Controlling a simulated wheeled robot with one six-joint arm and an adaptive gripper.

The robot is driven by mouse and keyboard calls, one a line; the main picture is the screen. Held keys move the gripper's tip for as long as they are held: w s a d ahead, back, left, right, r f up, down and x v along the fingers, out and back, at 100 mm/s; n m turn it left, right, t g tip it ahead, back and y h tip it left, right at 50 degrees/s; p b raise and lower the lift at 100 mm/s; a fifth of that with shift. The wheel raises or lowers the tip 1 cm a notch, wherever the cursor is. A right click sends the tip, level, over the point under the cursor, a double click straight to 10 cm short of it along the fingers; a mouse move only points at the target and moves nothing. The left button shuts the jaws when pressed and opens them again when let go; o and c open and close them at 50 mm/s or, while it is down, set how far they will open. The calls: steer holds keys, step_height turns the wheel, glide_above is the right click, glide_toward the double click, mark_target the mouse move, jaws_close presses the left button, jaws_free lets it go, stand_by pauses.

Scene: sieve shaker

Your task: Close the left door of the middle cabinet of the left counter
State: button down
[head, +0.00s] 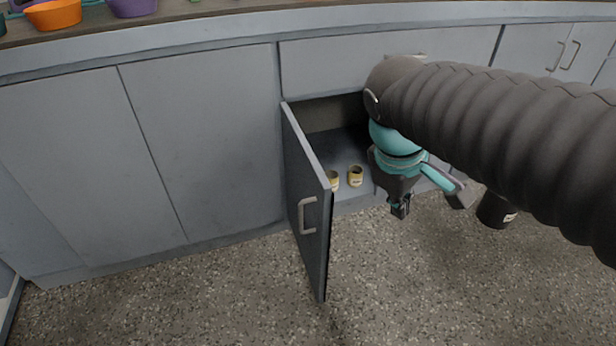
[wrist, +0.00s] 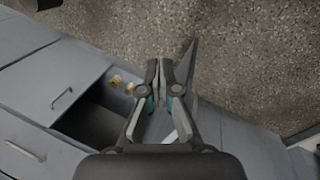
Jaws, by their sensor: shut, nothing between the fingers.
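The left door (head: 307,200) of the middle cabinet stands wide open in the head view. It is hinged at the left side of the opening and juts out over the floor. Its pale bar handle (head: 308,215) faces left. My gripper (head: 400,208) is shut and empty, to the right of the door and apart from it, in front of the cabinet opening. In the wrist view the closed fingers (wrist: 166,68) point towards the floor. A dark pointed shape shows beside them; I cannot tell whether it is the door. My arm hides the right part of the cabinet in the head view.
Small yellow jars (head: 355,176) stand on the cabinet floor, close behind the open door. A closed drawer front (head: 335,68) lies above the opening. Orange (head: 53,14) and purple bowls sit on the countertop. The speckled floor (head: 220,300) left of the door is clear.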

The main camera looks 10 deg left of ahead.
steer(key=w+a+r+n+t+h+p, duration=0.15)
steer(key=a+n+h+p, duration=0.35)
steer(key=a+n, duration=1.5)
steer(key=m+b, duration=0.3)
steer(key=m, duration=0.4)
glide_toward(320, 193)
steer(key=shift+t+h, duration=0.3)
steer(key=shift+t, duration=0.15)
steer(key=f, duration=0.1)
steer(key=d+f, duration=0.1)
steer(key=f, duration=0.1)
steer(key=w+d+f, duration=0.1)
steer(key=f, duration=0.1)
steer(key=shift+d+f, duration=0.1)
steer(key=shift+d, duration=0.15)
steer(key=shift+w+d, duration=0.35)
steer(key=shift+d, duration=0.1)
steer(key=shift+d+p, duration=0.15)
steer(key=shift+p, duration=0.15)
